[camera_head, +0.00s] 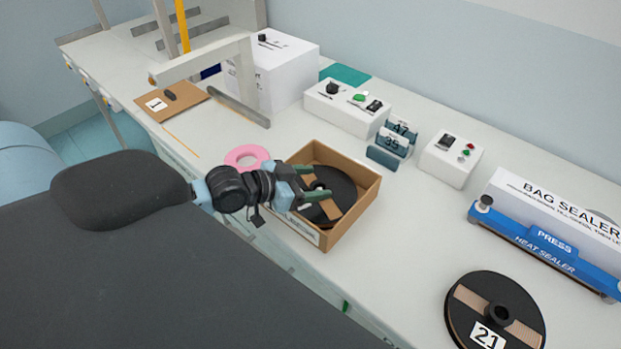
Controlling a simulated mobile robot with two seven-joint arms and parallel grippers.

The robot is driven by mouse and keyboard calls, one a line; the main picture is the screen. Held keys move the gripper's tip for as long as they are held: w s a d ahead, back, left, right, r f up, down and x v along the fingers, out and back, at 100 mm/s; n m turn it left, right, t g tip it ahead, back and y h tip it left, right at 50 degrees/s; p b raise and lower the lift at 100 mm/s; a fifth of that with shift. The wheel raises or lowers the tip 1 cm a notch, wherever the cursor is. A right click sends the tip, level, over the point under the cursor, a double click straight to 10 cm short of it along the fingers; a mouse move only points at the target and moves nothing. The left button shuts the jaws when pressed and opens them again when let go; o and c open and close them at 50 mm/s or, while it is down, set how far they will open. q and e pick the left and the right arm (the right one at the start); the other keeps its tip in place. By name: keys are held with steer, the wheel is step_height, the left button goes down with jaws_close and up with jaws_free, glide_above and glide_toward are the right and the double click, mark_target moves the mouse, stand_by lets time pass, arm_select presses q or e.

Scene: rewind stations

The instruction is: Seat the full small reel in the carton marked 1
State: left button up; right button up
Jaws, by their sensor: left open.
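An open brown carton (362,208) stands on the bench. A white label is on its near side, too small to read. A black reel (345,182) with a brown band lies inside the carton, partly hidden by my gripper. My left gripper (327,184) is open, with its fingers over the reel's middle. I cannot tell whether they touch it. A flat brown board (185,101) at the far left bears a white tag that seems to read 1. My right gripper is not in view.
A pink ring (246,157) lies left of the carton. Another black reel, tagged 21 (520,318), lies at the front right. A blue heat sealer (545,250), control boxes (345,108) and numbered blocks (390,145) line the back. Bench between carton and reel 21 is clear.

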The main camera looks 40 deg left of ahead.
arm_select(q)
steer(key=shift+r, duration=0.65)
steer(key=p+v, duration=0.2)
steer(key=v, duration=1)
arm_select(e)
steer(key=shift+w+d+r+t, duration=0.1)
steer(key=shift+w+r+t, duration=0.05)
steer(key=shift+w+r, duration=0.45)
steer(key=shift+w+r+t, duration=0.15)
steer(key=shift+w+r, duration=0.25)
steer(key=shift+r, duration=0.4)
arm_select(q)
steer(key=shift+d, duration=0.1)
